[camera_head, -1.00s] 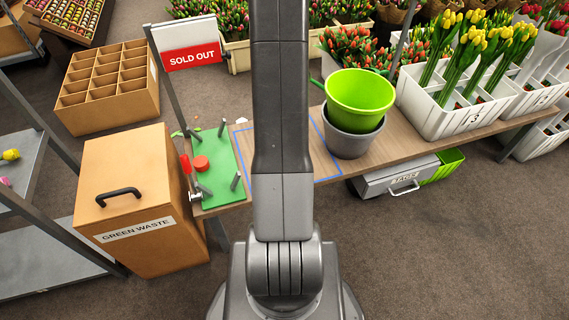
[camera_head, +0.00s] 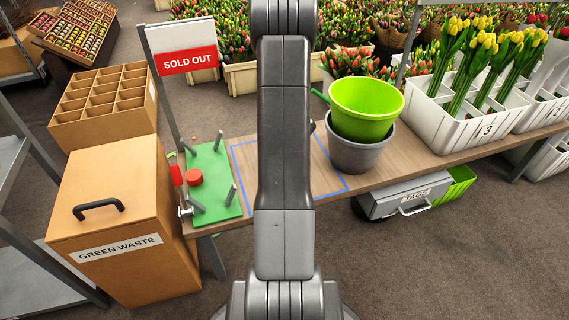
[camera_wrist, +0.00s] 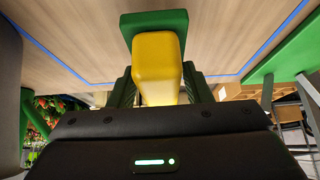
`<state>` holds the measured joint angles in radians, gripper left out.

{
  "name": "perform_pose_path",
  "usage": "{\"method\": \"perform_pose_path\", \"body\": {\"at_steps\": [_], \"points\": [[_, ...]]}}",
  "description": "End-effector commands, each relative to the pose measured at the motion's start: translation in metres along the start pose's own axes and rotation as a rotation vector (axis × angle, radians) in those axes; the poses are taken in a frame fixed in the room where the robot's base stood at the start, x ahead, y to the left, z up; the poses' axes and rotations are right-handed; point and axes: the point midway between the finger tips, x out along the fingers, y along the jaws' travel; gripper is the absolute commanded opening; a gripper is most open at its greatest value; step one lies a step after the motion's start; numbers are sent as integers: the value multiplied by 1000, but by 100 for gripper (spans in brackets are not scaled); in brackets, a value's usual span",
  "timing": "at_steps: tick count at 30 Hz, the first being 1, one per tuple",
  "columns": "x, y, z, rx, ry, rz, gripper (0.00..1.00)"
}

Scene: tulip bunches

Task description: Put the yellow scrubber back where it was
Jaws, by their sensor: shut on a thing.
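The yellow scrubber (camera_wrist: 157,55) has a yellow body and a dark green pad at its far end in the wrist view. My gripper (camera_wrist: 158,88) is shut on it, with a green finger on either side of the yellow body. The wooden bench top (camera_wrist: 75,30) fills the view behind it, and a blue outline (camera_wrist: 272,40) runs around that area. I cannot tell whether the pad touches the wood. In the head view the blue outline (camera_head: 240,160) shows on the bench, partly covered by my arm, which hides my gripper and the scrubber.
A green board with pegs and a red knob (camera_head: 222,170) sits left of the outline. A lime bucket (camera_head: 365,105) in a grey pot (camera_head: 360,152) stands close on the right. White tulip crates (camera_head: 450,120) are farther right.

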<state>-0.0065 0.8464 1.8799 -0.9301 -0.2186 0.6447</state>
Motion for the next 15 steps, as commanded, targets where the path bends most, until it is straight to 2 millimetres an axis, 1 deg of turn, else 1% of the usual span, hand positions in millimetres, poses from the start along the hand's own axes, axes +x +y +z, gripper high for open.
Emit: {"method": "perform_pose_path", "body": {"at_steps": [5, 10, 12, 15], "points": [[11, 0, 7, 0, 0, 0, 20], [30, 0, 19, 0, 1, 0, 20], [33, 0, 21, 0, 1, 0, 20], [33, 0, 20, 0, 2, 1, 20]]}}
